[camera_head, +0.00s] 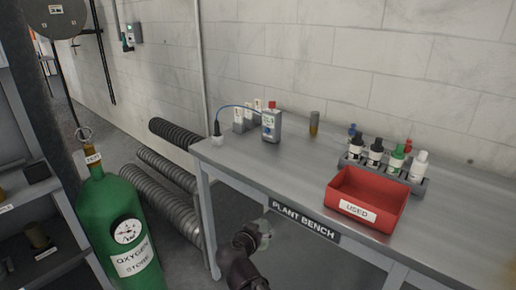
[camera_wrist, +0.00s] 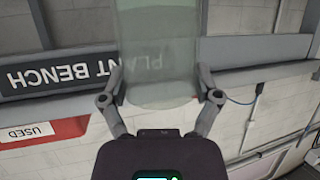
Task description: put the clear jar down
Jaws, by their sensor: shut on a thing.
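The clear jar (camera_wrist: 158,45) is a translucent, greenish cylinder, held between the two fingers of my gripper (camera_wrist: 158,82) in the wrist view. Its far end is cut off by the top edge of that view. The bench label shows through its wall. In the head view my gripper (camera_head: 254,240) is low, in front of the bench's front edge, left of the "PLANT BENCH" label, and the jar (camera_head: 264,228) shows only as a small, faint shape there. The grey metal bench (camera_head: 285,170) is behind the gripper.
A red "USED" bin (camera_head: 378,197) stands at the bench's front right, before a rack of dropper bottles (camera_head: 420,166). A blue-grey meter (camera_head: 270,124) and an amber vial (camera_head: 314,124) stand further back. The bench's middle front is clear. A green oxygen cylinder (camera_head: 118,235) stands left.

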